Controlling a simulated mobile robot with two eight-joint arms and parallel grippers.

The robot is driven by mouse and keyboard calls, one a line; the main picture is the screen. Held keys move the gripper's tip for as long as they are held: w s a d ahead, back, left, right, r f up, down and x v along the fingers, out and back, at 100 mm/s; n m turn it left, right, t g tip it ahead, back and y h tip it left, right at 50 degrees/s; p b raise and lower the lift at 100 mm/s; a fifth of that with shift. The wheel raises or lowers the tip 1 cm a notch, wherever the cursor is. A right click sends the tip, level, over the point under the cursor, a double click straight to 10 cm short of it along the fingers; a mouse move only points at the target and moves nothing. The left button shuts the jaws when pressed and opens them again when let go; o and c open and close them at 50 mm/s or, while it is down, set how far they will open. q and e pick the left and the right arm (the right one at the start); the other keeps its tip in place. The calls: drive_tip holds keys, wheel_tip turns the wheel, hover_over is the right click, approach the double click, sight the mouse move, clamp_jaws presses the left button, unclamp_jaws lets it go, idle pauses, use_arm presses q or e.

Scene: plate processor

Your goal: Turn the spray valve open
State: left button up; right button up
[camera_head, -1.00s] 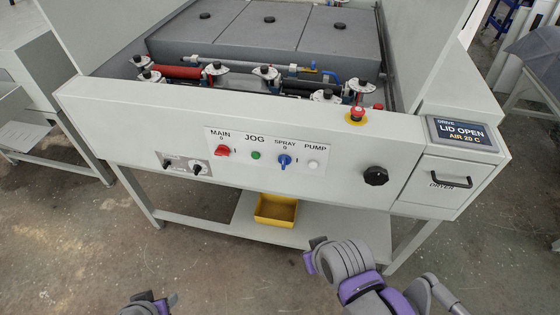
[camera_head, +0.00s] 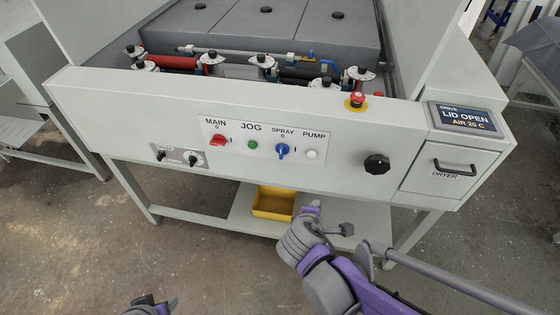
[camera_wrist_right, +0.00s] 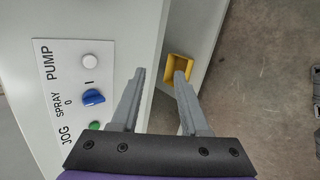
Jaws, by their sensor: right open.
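The blue spray knob (camera_head: 283,151) is on the front panel under the label SPRAY, with 0 above it and I to its right. Its grip looks roughly upright, toward the 0. It also shows in the right wrist view (camera_wrist_right: 93,97), left of the fingers and apart from them. My right gripper (camera_head: 329,219) is below and right of the knob, in front of the machine. Its two fingers (camera_wrist_right: 162,68) are spread with nothing between them. My left gripper (camera_head: 155,303) is at the bottom edge, mostly cut off.
The panel also has a red main switch (camera_head: 218,141), a green jog button (camera_head: 252,145) and a white pump button (camera_head: 311,154). A black knob (camera_head: 377,164) and a red emergency button (camera_head: 356,100) are to the right. A yellow bin (camera_head: 273,204) sits on the lower shelf.

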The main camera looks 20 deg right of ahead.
drive_tip(key=w+a+n+t+h+b, duration=0.2)
drive_tip(key=w+n+t, duration=0.1)
drive_tip(key=w+n, duration=0.35)
drive_tip(key=n+t+h+b, duration=0.15)
drive_tip(key=n+t, duration=0.35)
drive_tip(key=n, duration=0.6)
approach(281, 152)
drive_tip(key=x, duration=0.8)
drive_tip(key=shift+w, duration=0.2)
drive_tip(key=shift+c, duration=0.3)
clamp_jaws()
